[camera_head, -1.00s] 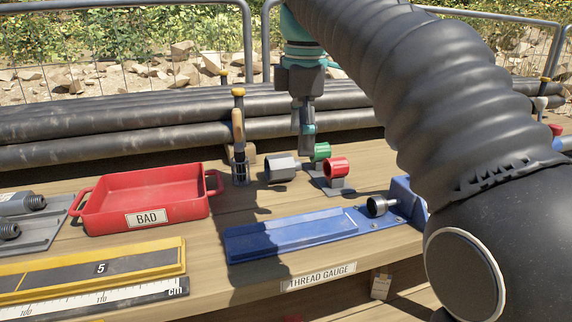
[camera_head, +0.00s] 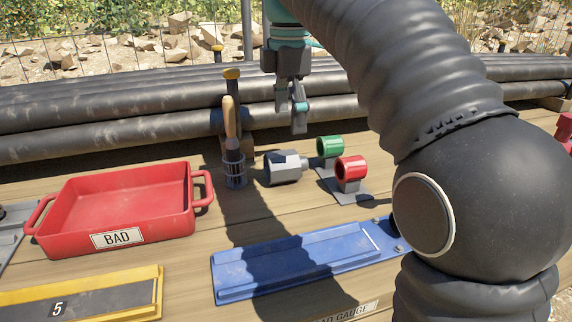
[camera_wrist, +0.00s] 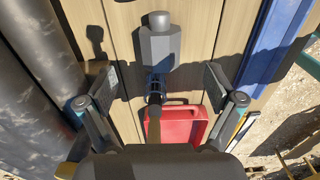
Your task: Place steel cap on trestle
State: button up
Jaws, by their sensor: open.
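A grey hexagonal steel piece with a narrower round end, which looks like the steel cap (camera_head: 283,168), lies on the wooden bench. In the wrist view the same steel cap (camera_wrist: 160,44) is beyond the fingertips, near the middle top. My gripper (camera_head: 293,122) points down above and behind the cap in the head view, apart from it. In the wrist view my gripper (camera_wrist: 160,84) has its two fingers wide apart with nothing held between them. I cannot pick out a trestle with certainty; a low grey stand (camera_head: 347,192) carries a red ring (camera_head: 351,167) and a green ring (camera_head: 329,146).
A brush in a wire holder (camera_head: 235,170) stands close left of the cap. A red BAD tray (camera_head: 120,205) is farther left. A blue gauge plate (camera_head: 300,262) lies in front, and a yellow-edged gauge (camera_head: 85,298) at front left. Black pipes (camera_head: 120,133) run behind.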

aim_at(287, 153)
notch_tip(287, 153, down, 5)
jog(key=shift+r+b, duration=0.1)
jog(key=shift+b, duration=0.3)
jog(key=shift+s+a+f+b, duration=0.1)
jog(key=shift+f+b, duration=0.1)
jog(key=shift+f, duration=0.7)
jog(key=shift+w+a+f+b, duration=0.1)
jog(key=shift+f+b, duration=0.1)
jog(key=shift+f, duration=0.65)
jog(key=shift+s+a+f+b, duration=0.1)
jog(key=shift+f+b, duration=0.1)
jog(key=shift+f, duration=0.7)
grip_shut()
